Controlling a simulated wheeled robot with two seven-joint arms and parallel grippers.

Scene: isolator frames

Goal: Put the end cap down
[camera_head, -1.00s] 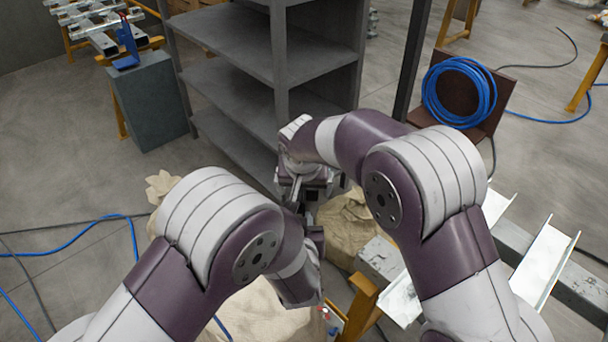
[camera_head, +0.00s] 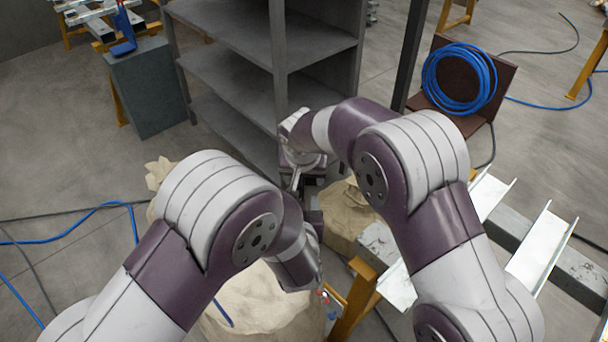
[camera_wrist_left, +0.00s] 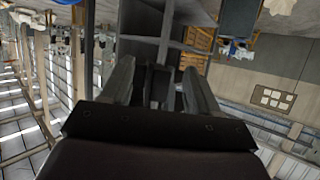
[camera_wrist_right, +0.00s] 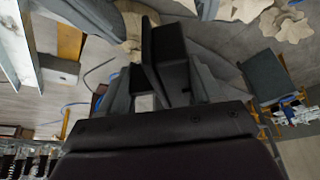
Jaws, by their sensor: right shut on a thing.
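My right gripper (camera_wrist_right: 165,95) is shut on a dark, angular piece (camera_wrist_right: 168,52), seen in the right wrist view as dark plates between the grey fingers. I take it to be the end cap, but its full shape is hidden. In the head view the right wrist hangs in front of the grey shelf, and the fingers are too small to read. My left gripper (camera_wrist_left: 160,88) has its grey fingers apart in the left wrist view, with no held piece clear between them. In the head view the left hand is mostly hidden behind its own arm.
A grey shelf rack (camera_head: 235,75) stands close ahead of the hands. Tan sacks (camera_head: 345,210) lie on the floor below them. Metal channels (camera_head: 540,250) and an orange trestle (camera_head: 355,300) stand at right. A blue hose coil (camera_head: 460,82) leans behind. Open floor lies at left.

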